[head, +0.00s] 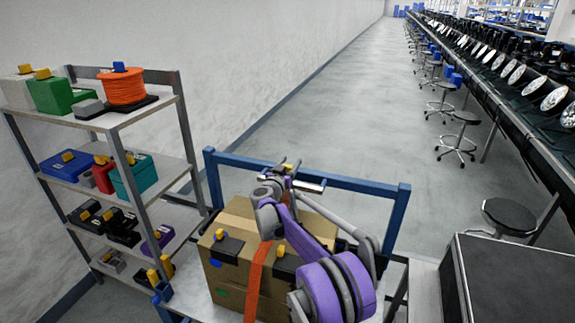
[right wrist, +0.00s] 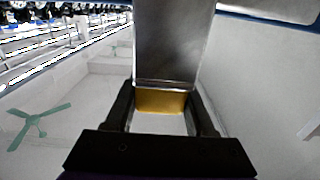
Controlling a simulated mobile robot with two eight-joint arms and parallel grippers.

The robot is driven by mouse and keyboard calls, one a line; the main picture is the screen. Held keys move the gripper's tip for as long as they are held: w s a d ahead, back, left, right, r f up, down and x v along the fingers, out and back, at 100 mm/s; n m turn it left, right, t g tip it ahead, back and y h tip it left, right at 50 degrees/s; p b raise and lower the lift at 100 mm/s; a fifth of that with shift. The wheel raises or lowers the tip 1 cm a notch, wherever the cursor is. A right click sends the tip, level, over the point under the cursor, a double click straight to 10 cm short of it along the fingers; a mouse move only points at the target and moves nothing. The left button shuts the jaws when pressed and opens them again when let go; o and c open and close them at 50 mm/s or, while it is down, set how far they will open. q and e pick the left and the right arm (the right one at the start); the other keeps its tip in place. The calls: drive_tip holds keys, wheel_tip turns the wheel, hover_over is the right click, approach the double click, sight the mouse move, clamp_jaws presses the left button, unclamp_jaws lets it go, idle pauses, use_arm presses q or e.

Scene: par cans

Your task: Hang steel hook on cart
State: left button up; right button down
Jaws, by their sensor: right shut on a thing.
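The cart has a blue tubular frame (head: 345,181) with a top rail across its far side. My right gripper (head: 287,168) is over the cart, close to that rail. In the right wrist view my right gripper (right wrist: 162,112) is shut on the yellow grip (right wrist: 160,101) of the steel hook (right wrist: 172,45). The hook's flat grey face rises beyond the fingers; its far end is cut off by the frame. In the head view bright steel (head: 310,186) shows beside the gripper near the rail. Whether it touches the rail I cannot tell. My left gripper is out of view.
Cardboard boxes (head: 232,222) with an orange strap (head: 260,275) stand on the cart under my right arm. A shelf rack (head: 152,118) with bins and an orange spool stands left. Stools and a long bench of lamps (head: 515,75) line the right. The middle aisle is clear.

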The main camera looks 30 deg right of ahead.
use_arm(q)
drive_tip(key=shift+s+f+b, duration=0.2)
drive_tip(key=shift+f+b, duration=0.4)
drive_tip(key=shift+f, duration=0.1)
use_arm(e)
drive_tip(key=f, duration=0.1)
drive_tip(key=w+d+f, duration=0.2)
drive_tip(key=f, duration=0.1)
drive_tip(key=shift+d, duration=0.1)
drive_tip(key=shift+s, duration=0.1)
drive_tip(key=shift+c, duration=0.9)
unclamp_jaws()
